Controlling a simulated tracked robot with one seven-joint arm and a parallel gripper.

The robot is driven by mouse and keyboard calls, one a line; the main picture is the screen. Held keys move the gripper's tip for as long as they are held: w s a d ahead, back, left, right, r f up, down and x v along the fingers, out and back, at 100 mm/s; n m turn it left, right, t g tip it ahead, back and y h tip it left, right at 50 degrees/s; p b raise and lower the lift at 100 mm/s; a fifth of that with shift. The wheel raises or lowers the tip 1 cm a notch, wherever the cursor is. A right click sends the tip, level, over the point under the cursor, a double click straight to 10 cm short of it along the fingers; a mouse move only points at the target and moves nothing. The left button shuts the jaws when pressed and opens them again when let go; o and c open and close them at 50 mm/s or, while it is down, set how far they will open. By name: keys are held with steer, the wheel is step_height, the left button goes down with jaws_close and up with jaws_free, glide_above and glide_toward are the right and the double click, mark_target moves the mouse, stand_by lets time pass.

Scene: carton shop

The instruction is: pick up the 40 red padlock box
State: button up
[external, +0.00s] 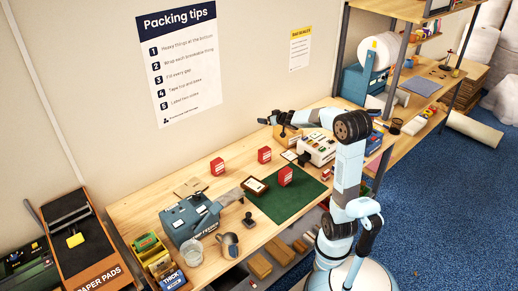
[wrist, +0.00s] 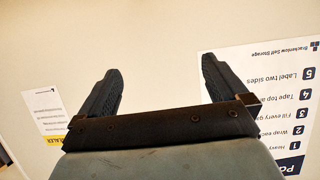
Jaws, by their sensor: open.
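Three small red boxes stand on the wooden workbench (external: 150,215) in the external view. One red box (external: 217,167) is at the left, one (external: 264,155) is near the middle, and one (external: 285,176) is on the green mat (external: 290,204). Their labels are too small to read, so I cannot tell which is the 40 padlock box. My gripper (external: 266,121) is raised above the back of the bench, near the wall and apart from the boxes. In the wrist view my gripper (wrist: 158,82) is open and empty, facing the wall; no box shows there.
A blue-grey tape machine (external: 190,218), a glass jar (external: 229,246) and a metal jug (external: 229,241) stand at the bench's left. A framed card (external: 255,186) lies by the mat. A white tray of small items (external: 317,149) stands right of the boxes.

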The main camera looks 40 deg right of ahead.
mark_target(265, 149)
step_height(265, 149, down, 23)
steer(key=shift+f, duration=0.1)
steer(key=shift+x, duration=2.55)
steer(key=shift+c, duration=0.5)
steer(key=c, duration=1)
step_height(265, 149, up, 28)
